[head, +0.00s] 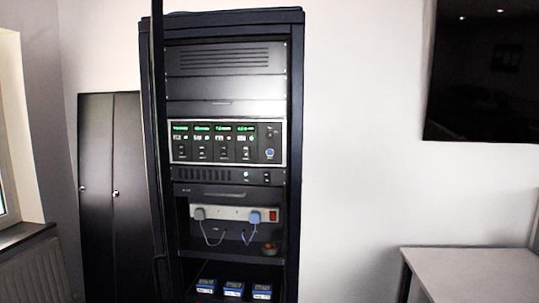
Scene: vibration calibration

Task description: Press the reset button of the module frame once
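The module frame (228,142) is a light-framed panel in the middle of a tall dark rack. It carries several dark modules side by side, each with a green lit display and small buttons below it. A section at its right end has a round blue-grey knob or button (270,153) low down. The buttons' labels are too small to read, so I cannot tell which one is the reset button. Neither of my grippers is in view.
The rack's door (158,150) stands open at its left edge. Below the frame are a power strip (234,214) with plugs and a red switch, and blue boxes (233,289). A dark cabinet (110,195) stands left, a white table (470,275) right.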

